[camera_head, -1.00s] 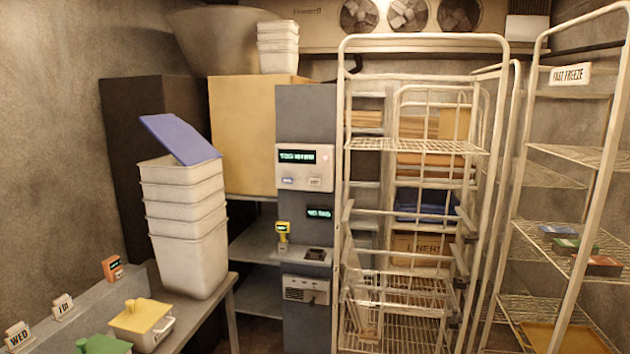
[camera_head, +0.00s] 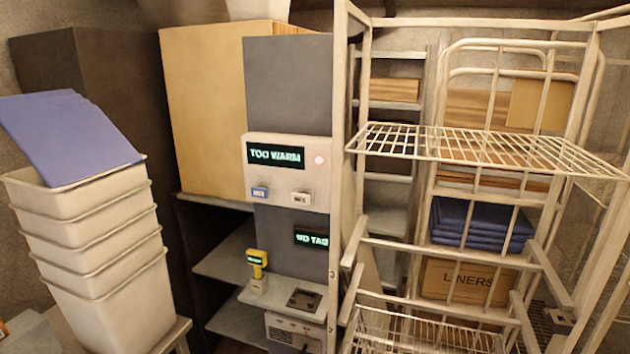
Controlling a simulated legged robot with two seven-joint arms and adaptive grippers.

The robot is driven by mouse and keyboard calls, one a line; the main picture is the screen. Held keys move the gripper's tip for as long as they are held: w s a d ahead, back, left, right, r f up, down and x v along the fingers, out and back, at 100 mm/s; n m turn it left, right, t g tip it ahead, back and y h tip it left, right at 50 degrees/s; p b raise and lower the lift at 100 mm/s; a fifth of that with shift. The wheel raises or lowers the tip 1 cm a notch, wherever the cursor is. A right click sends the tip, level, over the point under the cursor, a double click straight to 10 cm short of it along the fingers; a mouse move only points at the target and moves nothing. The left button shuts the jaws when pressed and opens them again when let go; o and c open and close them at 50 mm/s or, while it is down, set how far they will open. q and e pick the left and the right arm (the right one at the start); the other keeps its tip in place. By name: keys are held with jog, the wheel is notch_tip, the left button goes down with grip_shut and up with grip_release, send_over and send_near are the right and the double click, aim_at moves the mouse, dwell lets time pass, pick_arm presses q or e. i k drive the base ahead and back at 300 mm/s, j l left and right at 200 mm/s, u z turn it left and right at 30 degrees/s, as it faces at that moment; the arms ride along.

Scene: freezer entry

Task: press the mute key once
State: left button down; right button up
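A grey column (camera_head: 290,90) carries a pale control panel (camera_head: 289,150) near the middle of the view. Its green display (camera_head: 275,155) reads "TOO WARM". Neither gripper is in view, and nothing touches the panel.
A white wire rack (camera_head: 480,145) stands close on the right, its upright near the panel's edge. Stacked white tubs (camera_head: 105,260) with blue lids (camera_head: 65,135) stand at left. A yellow handheld device (camera_head: 257,263) is on a shelf below. The panel's front looks clear.

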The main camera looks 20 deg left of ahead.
aim_at(303, 198)
jog(key=i+l, duration=0.15)
jog(key=i, duration=0.85)
